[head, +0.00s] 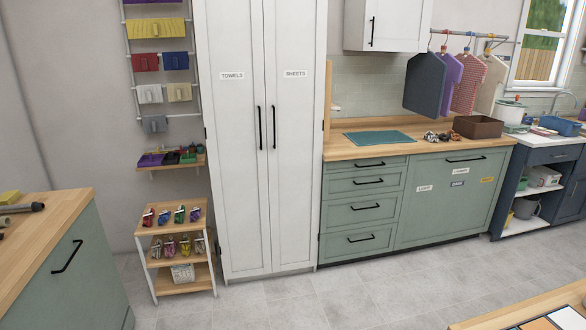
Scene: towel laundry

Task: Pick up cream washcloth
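A cream cloth (180,92) hangs on the wall rack at the upper left, right of a whitish cloth (150,94). It looks like the cream washcloth and hangs below a blue cloth (175,61). Red (146,62) and yellow (156,28) cloths hang higher. Neither of my grippers is in view.
A small shelf (170,163) and a wooden cart (171,233) holding small items stand below the rack. A tall white cabinet (233,170) is right of them. A counter (50,240) stands at the left. Grey floor (270,305) in front is clear.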

